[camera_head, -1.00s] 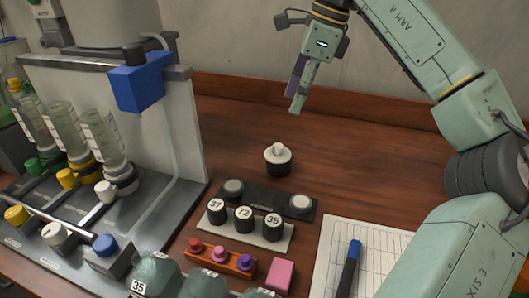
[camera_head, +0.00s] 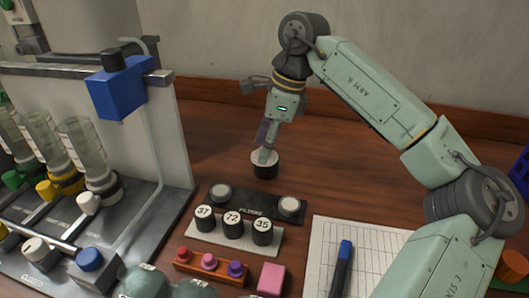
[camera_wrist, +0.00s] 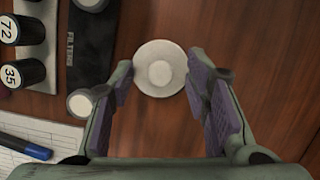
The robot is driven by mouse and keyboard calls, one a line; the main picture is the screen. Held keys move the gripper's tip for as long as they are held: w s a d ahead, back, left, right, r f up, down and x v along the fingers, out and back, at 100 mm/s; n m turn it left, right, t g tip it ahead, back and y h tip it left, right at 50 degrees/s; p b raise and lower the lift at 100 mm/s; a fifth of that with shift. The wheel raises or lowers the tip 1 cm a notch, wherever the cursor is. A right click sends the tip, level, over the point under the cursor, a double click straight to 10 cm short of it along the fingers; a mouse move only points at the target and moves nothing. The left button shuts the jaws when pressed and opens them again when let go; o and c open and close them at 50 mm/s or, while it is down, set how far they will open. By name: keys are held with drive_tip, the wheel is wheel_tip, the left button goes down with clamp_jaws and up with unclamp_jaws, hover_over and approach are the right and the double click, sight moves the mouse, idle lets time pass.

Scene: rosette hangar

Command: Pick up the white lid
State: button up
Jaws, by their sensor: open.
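The white lid (camera_wrist: 160,68) is a round disc with a raised knob in its middle, seen from above in the wrist view. In the head view the lid sits on a short black jar (camera_head: 264,168), mostly hidden behind my fingers. My gripper (camera_head: 264,157) is over the jar, pointing down. In the wrist view my gripper (camera_wrist: 162,85) is open, with one purple-padded finger on each side of the lid. A gap seems to show between each pad and the lid's rim; contact cannot be told.
A black filter holder (camera_head: 255,201) with two white-topped pieces lies just in front of the jar. Numbered black cylinders stand on a pale rack (camera_head: 233,230). A dispenser stand (camera_head: 150,120) rises on the left. The table right of the jar is clear.

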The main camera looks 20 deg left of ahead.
drive_tip(key=shift+f, duration=0.15)
drive_tip(key=c, duration=1)
drive_tip(key=shift+o, duration=0.2)
